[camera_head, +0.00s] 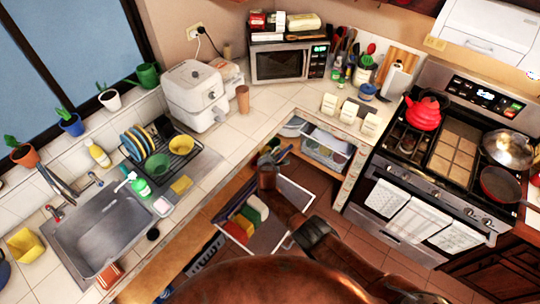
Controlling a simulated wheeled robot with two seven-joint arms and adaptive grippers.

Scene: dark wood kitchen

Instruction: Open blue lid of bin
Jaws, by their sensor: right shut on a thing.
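My right gripper (275,155) is small and dark in the view, at the end of my copper-brown arm near the open corner under the counter. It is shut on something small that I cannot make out. A blue-grey sliver shows beside the fingers, but I cannot tell whether it is part of the blue lid. No whole bin with a blue lid can be made out. My left gripper is not in view.
A white-framed pull-out rack (295,190) with coloured boards stands out below the gripper. Clear containers (325,150) sit in the open corner cabinet. The counter edge, sink (100,228) and stove (455,145) surround the spot. Some tiled floor (330,195) is free.

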